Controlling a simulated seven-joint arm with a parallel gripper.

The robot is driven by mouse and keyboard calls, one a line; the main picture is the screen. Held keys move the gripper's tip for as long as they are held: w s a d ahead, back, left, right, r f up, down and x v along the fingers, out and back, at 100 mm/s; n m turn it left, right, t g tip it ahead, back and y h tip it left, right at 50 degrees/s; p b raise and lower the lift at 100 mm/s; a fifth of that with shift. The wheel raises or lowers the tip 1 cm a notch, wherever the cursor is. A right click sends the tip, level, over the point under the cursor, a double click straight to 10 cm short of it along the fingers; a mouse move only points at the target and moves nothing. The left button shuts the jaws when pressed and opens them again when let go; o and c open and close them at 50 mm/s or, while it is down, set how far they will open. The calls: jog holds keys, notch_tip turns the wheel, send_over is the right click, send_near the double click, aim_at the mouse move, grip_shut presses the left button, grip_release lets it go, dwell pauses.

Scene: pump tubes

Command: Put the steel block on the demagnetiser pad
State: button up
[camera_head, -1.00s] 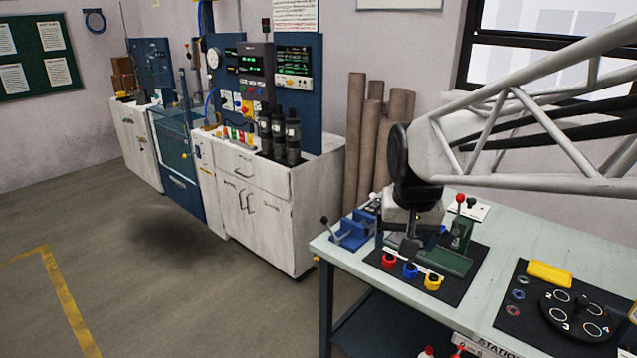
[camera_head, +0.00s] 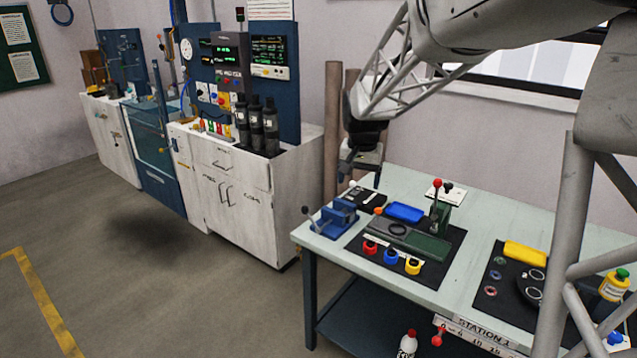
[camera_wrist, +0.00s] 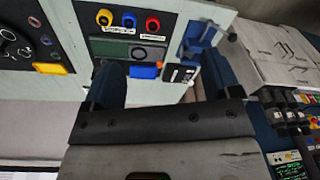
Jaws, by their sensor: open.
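My gripper (camera_head: 360,178) is above the back left of the bench, open and empty. Its two dark fingers stand wide apart in the wrist view (camera_wrist: 162,76). A small black panel (camera_head: 372,200) lies beneath it; it also shows in the wrist view (camera_wrist: 179,74), with small pale pieces on it. A grey fixture plate with a dark round pad (camera_head: 398,229) lies on the black mat; the round pad shows in the wrist view (camera_wrist: 139,54). I cannot tell for sure which piece is the steel block, or whether the round pad is the demagnetiser.
A blue vise (camera_head: 335,217) stands at the bench's left end. A blue block (camera_head: 404,212) and a green lever stand (camera_head: 441,215) are by the plate. Red, blue and yellow rings (camera_head: 391,257) line its front. A yellow block (camera_head: 525,254) lies right.

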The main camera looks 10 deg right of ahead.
jog(key=w+d+f+m, duration=0.1)
jog(key=w+f, duration=0.7)
jog(key=w, duration=0.2)
jog(key=w+d+f+m, duration=0.1)
jog(key=w+d+f, duration=0.1)
jog(key=w+f, duration=0.6)
jog(key=w+d+f+m+g, duration=0.1)
jog(key=w+f+m, duration=0.1)
jog(key=w+f, duration=0.6)
jog(key=shift+w+d+f, duration=0.1)
jog(key=shift+w+d, duration=0.1)
jog(key=shift+w, duration=0.85)
jog(key=shift+w+d+f, duration=0.1)
jog(key=shift+w+d, duration=0.05)
jog(key=shift+w, duration=0.9)
jog(key=shift+w+d+f, duration=0.1)
jog(key=shift+w+f, duration=0.1)
jog(key=shift+f, duration=0.1)
jog(key=shift+f, duration=3.9)
